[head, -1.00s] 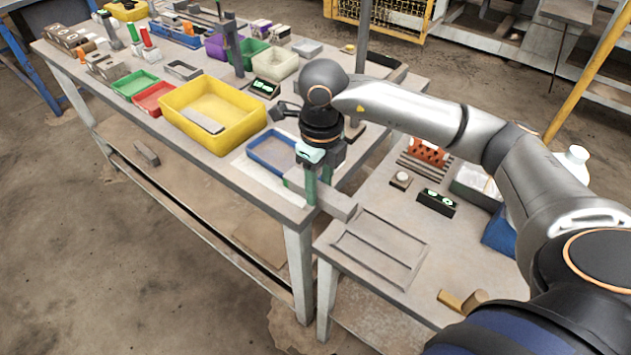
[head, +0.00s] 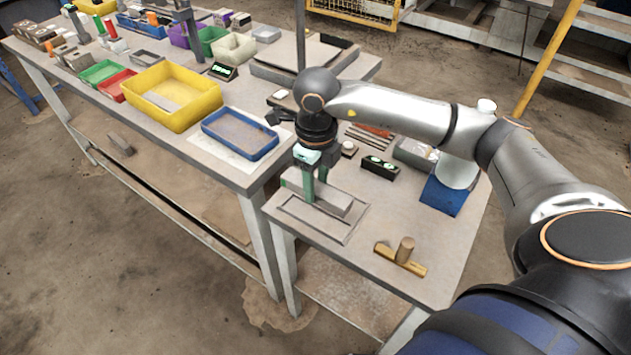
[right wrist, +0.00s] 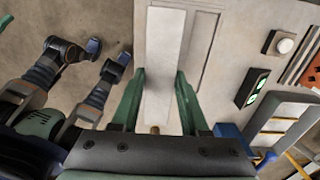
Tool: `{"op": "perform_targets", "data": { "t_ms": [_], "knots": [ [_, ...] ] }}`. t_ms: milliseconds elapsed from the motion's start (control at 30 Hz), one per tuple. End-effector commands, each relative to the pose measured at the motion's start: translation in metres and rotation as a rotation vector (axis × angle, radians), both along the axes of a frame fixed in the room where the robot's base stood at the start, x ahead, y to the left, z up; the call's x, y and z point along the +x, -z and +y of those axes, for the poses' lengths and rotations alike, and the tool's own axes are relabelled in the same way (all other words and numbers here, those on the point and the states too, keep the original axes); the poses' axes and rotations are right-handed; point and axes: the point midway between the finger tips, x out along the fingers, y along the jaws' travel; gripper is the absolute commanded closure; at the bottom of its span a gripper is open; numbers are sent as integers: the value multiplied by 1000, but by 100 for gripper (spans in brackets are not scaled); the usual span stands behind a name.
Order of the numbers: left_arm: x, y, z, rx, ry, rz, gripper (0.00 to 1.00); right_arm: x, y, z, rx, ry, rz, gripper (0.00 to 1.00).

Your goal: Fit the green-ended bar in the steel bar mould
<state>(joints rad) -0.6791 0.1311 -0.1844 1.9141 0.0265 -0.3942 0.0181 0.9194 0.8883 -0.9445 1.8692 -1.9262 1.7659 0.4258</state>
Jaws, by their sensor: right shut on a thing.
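My right gripper (head: 313,198) points down with its green fingers shut on a plain grey bar (head: 337,203). The bar lies lengthwise over the far half of the grey steel mould (head: 318,226), roughly parallel to its slots. A little green shows at the bar's left end, close to the finger. In the right wrist view the bar (right wrist: 163,50) runs between the fingers (right wrist: 160,98), beside a bare long slot of the mould (right wrist: 200,50). I cannot tell whether the bar is in the far slot or just above it.
The mould sits at the left corner of a low table. A brass-coloured piece with a cylinder (head: 403,252), a black box with green marks (head: 380,167) and a blue item (head: 443,195) stand around it. A bigger bench on the left carries a blue tray (head: 240,133) and yellow bin (head: 172,95).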

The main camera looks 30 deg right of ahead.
Motion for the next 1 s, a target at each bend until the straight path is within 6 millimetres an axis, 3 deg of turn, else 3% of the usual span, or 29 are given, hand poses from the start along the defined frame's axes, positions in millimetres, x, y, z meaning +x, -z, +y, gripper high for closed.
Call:
{"op": "perform_targets", "data": {
  "t_ms": [400,633,733,1000],
  "knots": [
    [0,26,-1,0,2,5,50,0,35,0,0,1,1,100],
    [3,35,-11,-12,19,10,50,0,58,0,0,1,0,100],
    [7,25,-15,-18,26,2,50,0,52,0,0,0,-1,100],
    [9,25,-14,-16,24,-6,50,0,53,0,0,0,-1,100]
  ]
}}
